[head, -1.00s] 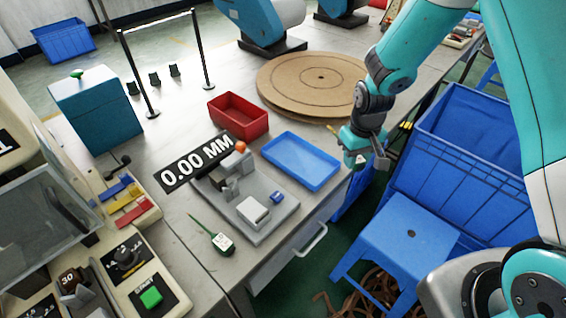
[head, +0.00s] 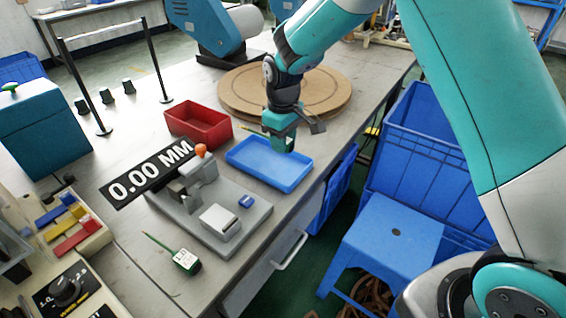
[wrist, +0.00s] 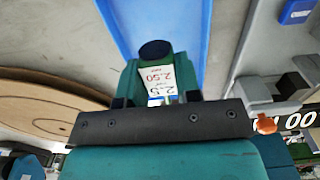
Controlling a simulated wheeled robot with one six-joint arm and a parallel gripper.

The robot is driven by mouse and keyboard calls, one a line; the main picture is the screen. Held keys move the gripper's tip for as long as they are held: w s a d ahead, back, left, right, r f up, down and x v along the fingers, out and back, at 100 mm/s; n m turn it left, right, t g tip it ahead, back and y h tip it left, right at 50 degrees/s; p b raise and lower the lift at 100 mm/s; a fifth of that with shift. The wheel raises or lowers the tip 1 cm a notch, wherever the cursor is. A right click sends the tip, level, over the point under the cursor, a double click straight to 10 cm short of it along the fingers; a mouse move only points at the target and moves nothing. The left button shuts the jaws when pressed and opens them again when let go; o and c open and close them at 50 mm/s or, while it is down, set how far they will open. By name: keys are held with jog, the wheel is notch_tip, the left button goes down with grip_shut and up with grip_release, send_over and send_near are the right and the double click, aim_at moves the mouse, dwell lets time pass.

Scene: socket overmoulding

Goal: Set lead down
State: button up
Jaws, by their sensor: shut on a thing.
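My gripper (head: 279,140) is shut on a lead, low over the far right part of the blue tray (head: 236,160). The tray (wrist: 195,25) also shows there, beyond the lead. I cannot tell whether the lead touches the tray. Another lead (head: 187,262), with a white label and a thin green wire, lies on the table near the grey fixture.
The grey gauge fixture (head: 258,222) with a 0.00 MM display (head: 150,175) stands left of the tray. A red bin (head: 198,124) and a round brown turntable (head: 235,95) are behind. A blue stool (head: 390,235) and blue crate (head: 405,170) stand off the table's right edge.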

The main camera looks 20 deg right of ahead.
aim_at(283, 170)
jog(key=shift+f, duration=3.5)
jog(key=shift+f, duration=0.2)
jog(key=o, duration=1)
